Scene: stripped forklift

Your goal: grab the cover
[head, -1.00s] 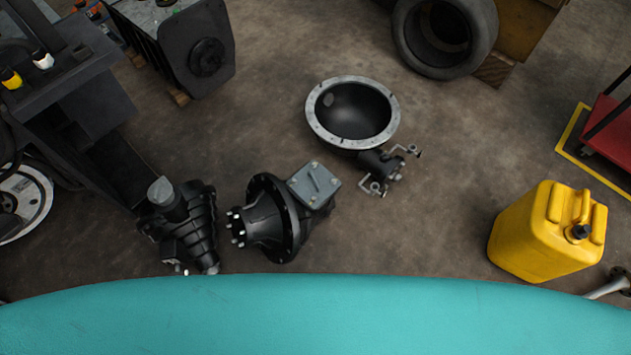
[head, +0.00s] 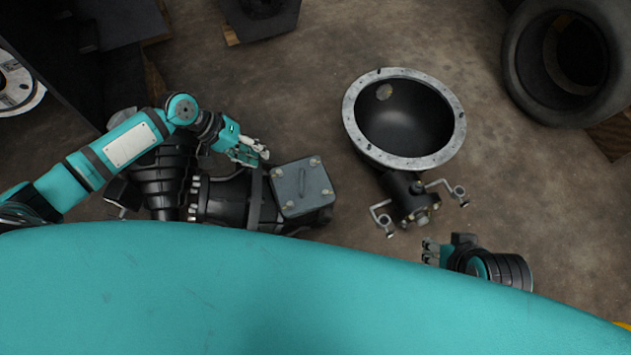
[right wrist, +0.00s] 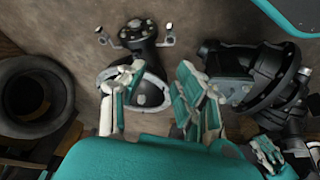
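The likely cover is a black bowl-shaped housing (head: 402,162) with a grey rim and a narrow neck bearing two small bracket arms. It lies on the floor, bowl facing up, right of centre in the head view. My right gripper (head: 432,252) is below its neck, apart from it. In the right wrist view my right gripper (right wrist: 158,100) has its fingers spread, with the housing (right wrist: 150,92) partly hidden beyond them. My left gripper (head: 252,150) is above a black gearbox with a grey square plate (head: 302,186); its finger gap is unclear.
A ribbed black part (head: 160,180) stands left of the gearbox, under my left arm. A tyre (head: 567,62) lies at the upper right. Bare floor surrounds the housing. My turquoise body hides the lower part of the head view.

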